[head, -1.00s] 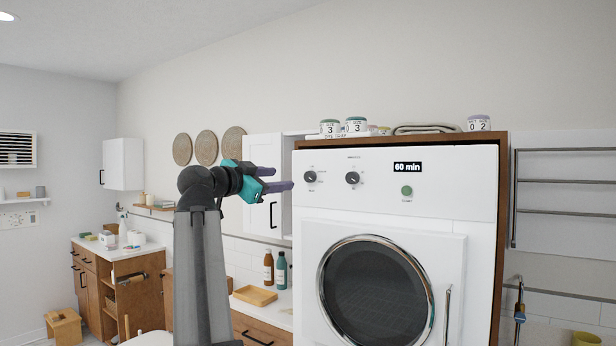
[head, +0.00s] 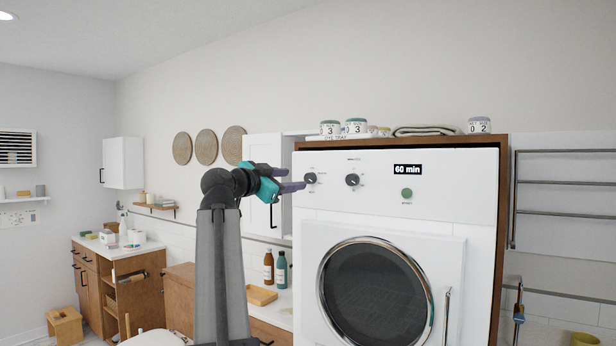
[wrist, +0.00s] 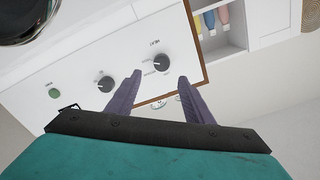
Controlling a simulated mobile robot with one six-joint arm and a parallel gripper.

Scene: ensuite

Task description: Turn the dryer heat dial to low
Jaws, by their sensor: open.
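The white dryer (head: 450,210) has two dark dials on its top panel. The left dial (head: 310,178) is nearest my gripper; the right dial (head: 352,180) is further along. Their labels are too small to read, so I cannot tell which is heat. My gripper (head: 293,180) is open and empty, just left of the left dial. In the wrist view my gripper (wrist: 160,75) points at the panel, and the left dial (wrist: 162,62) appears between and just beyond the fingertips. The right dial (wrist: 105,84) lies outside the fingers. I cannot tell whether the fingers touch the dial.
A green button (head: 407,193) and a display reading 60 min (head: 408,170) are on the panel. Jars (head: 356,126) and a folded towel (head: 424,130) sit on top. A white cabinet (head: 262,205) stands behind my gripper. Open space lies in front of the panel.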

